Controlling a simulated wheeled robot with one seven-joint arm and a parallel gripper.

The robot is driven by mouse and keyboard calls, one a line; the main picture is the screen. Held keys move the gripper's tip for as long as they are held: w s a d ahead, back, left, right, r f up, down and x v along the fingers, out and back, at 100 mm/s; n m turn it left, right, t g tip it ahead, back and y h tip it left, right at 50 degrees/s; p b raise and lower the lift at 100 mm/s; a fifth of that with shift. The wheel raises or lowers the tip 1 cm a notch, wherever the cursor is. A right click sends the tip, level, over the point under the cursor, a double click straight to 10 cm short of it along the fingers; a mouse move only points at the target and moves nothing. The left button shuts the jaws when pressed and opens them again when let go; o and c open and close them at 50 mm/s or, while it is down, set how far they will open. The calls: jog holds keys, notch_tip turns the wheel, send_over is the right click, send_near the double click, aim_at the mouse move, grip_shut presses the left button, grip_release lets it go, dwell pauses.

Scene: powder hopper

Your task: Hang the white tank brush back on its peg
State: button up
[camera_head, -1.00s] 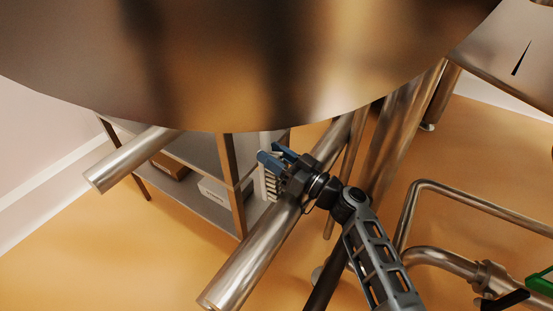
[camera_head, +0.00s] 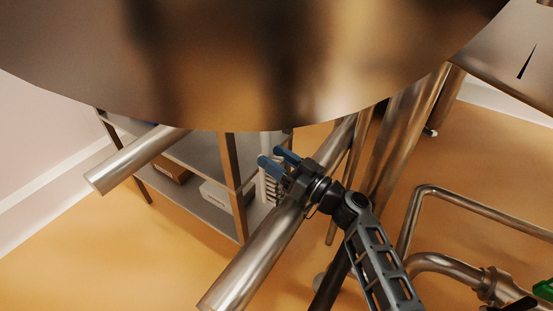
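My gripper (camera_head: 278,157) has two blue fingertips with a clear gap between them. It looks open, and I see nothing held in the gap. It is just above and left of a steel tube, in front of the grey shelf unit. A white ribbed thing, probably the bristles of the white tank brush (camera_head: 268,187), shows just below and behind the fingers. Most of it is hidden by my gripper and the tube, and I cannot tell whether it hangs on anything. No peg can be made out.
The large steel vessel (camera_head: 250,60) fills the top, close above my gripper. Steel tubes (camera_head: 245,265) (camera_head: 135,160) stick out below it. The shelf unit (camera_head: 205,150) holds boxes. Pipes (camera_head: 450,262) and a green handle (camera_head: 543,290) are at right. Floor is open at lower left.

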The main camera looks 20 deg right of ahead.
jog(key=o, duration=0.3)
